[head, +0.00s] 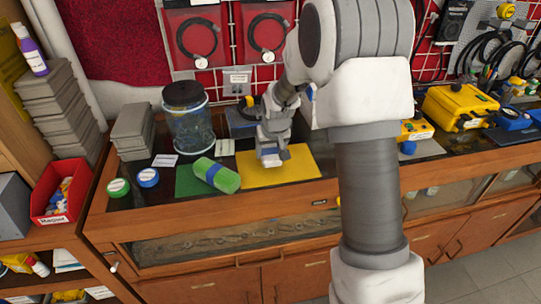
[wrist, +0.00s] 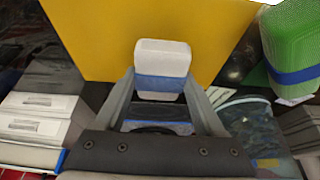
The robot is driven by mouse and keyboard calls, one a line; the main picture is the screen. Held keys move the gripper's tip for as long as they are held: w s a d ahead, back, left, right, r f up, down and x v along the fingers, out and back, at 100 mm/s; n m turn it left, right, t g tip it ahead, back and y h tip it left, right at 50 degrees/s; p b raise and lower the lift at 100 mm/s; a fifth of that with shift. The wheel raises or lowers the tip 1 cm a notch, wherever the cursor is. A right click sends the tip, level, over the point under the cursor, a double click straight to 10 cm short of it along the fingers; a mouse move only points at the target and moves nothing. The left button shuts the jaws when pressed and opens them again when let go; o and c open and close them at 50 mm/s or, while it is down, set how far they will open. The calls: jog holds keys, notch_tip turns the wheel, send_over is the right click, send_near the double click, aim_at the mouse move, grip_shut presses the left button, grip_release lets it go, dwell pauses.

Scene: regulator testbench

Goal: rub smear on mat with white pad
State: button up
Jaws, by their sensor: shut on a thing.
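My gripper (head: 272,157) is over the yellow mat (head: 300,168) on the bench. In the wrist view my gripper (wrist: 163,98) is shut on a white pad (wrist: 162,58) with a blue band. The pad's white end points out over the yellow mat (wrist: 100,30). I cannot tell whether the pad touches the mat. In the head view the pad is small and hard to tell from the gripper. I can make out no smear on the bare yellow surface; any under the pad or gripper is hidden.
A green block with a blue band (head: 217,175) lies left of the gripper, by the green mat (head: 187,181). A clear dark-lidded jar (head: 188,125) stands behind it. Green (head: 118,187) and blue (head: 148,177) round lids lie at left. Yellow cases (head: 460,107) stand at right.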

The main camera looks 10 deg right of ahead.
jog(key=shift+r+p, duration=1.55)
jog(key=shift+r, duration=1.2)
